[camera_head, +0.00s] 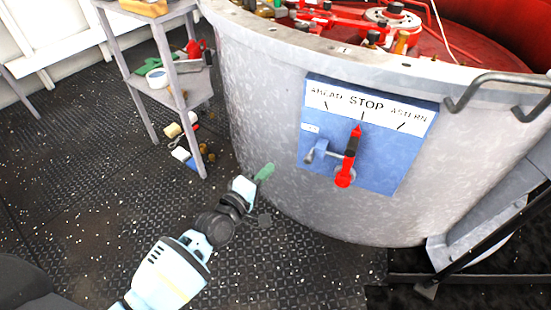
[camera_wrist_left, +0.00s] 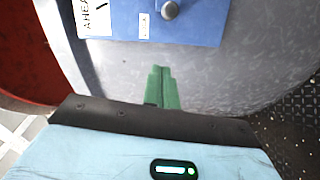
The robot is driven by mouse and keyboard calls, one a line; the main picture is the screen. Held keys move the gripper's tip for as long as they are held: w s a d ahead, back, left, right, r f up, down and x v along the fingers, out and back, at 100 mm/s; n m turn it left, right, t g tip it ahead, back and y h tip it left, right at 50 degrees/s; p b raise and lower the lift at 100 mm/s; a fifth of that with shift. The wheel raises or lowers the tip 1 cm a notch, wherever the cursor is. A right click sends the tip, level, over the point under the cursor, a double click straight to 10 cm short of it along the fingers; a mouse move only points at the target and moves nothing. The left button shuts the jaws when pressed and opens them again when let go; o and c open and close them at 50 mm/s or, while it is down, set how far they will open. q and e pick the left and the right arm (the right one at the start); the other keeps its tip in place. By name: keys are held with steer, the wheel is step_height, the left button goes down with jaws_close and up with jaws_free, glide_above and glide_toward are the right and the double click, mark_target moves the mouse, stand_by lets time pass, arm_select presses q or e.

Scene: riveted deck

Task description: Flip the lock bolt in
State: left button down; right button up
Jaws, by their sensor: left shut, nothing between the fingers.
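A blue panel (camera_head: 385,165) with a white strip reading AHEAD, STOP, ASTERN is mounted on the grey curved drum wall. A red lever (camera_head: 350,160) on it points up at STOP. The grey lock bolt (camera_head: 315,153) sits on the panel left of the lever; its rounded grey end (camera_wrist_left: 170,10) shows at the top of the left wrist view. My left gripper (camera_head: 265,172) has green fingers, shut and empty, below and left of the panel. The fingers (camera_wrist_left: 162,85) also show in the left wrist view, apart from the bolt. My right gripper is not in view.
A grey shelf stand (camera_head: 180,90) with tape and tools stands at the left, with small items on the floor under it. A metal handrail (camera_head: 490,80) is at the right. Red machinery (camera_head: 380,20) lies on top of the drum.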

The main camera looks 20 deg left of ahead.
arm_select(q)
steer(key=shift+v, duration=1.35)
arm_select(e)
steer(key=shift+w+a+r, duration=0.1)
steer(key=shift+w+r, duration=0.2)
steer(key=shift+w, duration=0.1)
